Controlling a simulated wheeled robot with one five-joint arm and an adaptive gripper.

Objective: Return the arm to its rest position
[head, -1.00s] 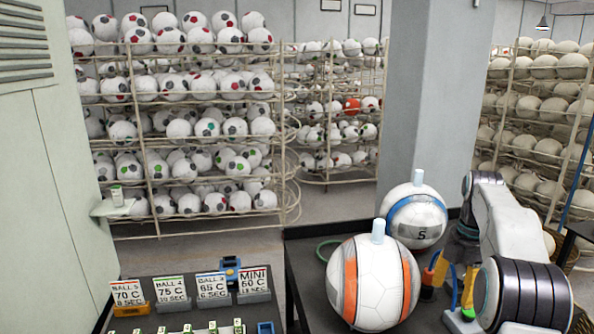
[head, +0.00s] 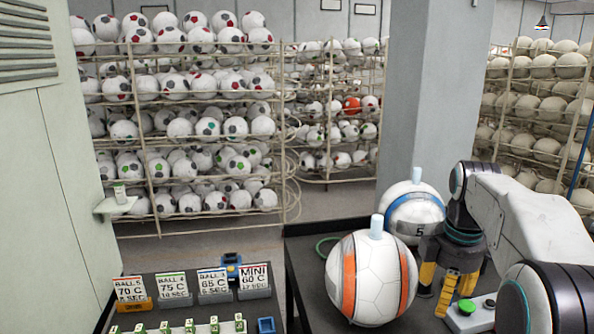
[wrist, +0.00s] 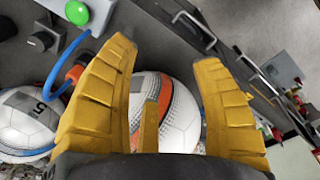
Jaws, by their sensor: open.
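My gripper (head: 445,290) has yellow fingers and hangs at the right of the dark table in the head view, beside the balls. My arm's white link (head: 535,220) runs along the right side of the head view.
A blue-striped ball (head: 414,212) stands behind the orange-striped one. A box with a green button (head: 467,306) sits close to my gripper. Card holders (head: 171,289) stand on a dark bench at the left. Ball racks (head: 180,130) fill the back.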

